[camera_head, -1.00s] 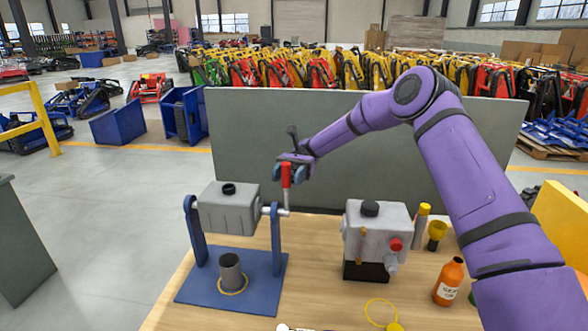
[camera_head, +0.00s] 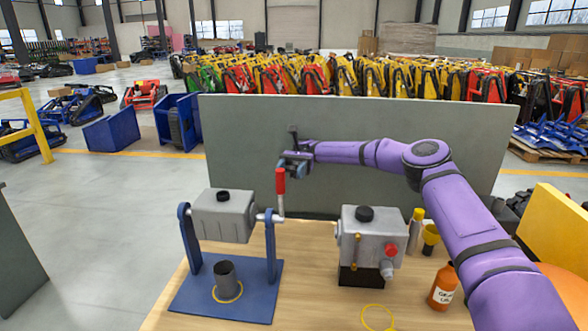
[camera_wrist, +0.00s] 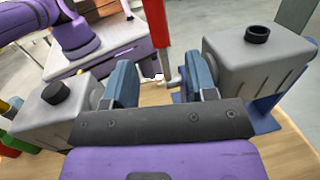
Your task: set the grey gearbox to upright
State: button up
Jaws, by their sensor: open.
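The grey gearbox (camera_head: 224,222) hangs on a pivot shaft between two blue uprights of a stand (camera_head: 193,300), its black cap facing up. I cannot tell if a slight lean is left. In the wrist view the gearbox (camera_wrist: 250,75) is at the right. A crank with a red handle (camera_head: 280,181) rises from the shaft's right end. My gripper (camera_head: 296,164) is open, just behind and right of the handle's top. In the wrist view the red handle (camera_wrist: 157,24) stands beyond and between the spread fingers (camera_wrist: 163,82), apparently untouched.
A second grey unit (camera_head: 372,238) with a red knob stands on the table (camera_head: 310,290). An orange bottle (camera_head: 444,287), yellow-topped containers (camera_head: 430,237) and a yellow ring (camera_head: 377,317) are to its right and front. A dark cup (camera_head: 225,275) stands on the blue base. A grey panel (camera_head: 350,120) closes the back.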

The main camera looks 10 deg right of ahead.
jog(key=shift+w+d, duration=0.65)
jog(key=shift+w, duration=0.05)
